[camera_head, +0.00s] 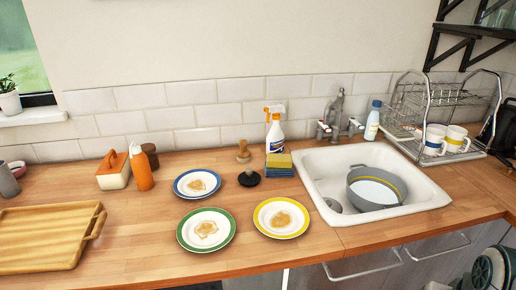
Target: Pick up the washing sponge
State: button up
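A yellow washing sponge (279,160) lies on the wooden counter left of the sink, against a white and orange spray bottle (274,133). Darker blue-green layers show under its yellow top; I cannot tell whether these are part of it or separate sponges. A black item with a wooden knob (249,177) stands just left of it. My gripper is not in view.
The white sink (433,192) holds a grey pot (374,188). Three plates with food residue, blue (197,183), green (206,230) and yellow-rimmed (281,217), lie in front of the sponge. A dish rack (440,107) stands right. A wooden tray (45,238) lies left.

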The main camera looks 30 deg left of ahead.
aim_at(275, 161)
jog(key=u, duration=0.7)
jog(key=i, duration=0.9)
jog(key=u, duration=0.6)
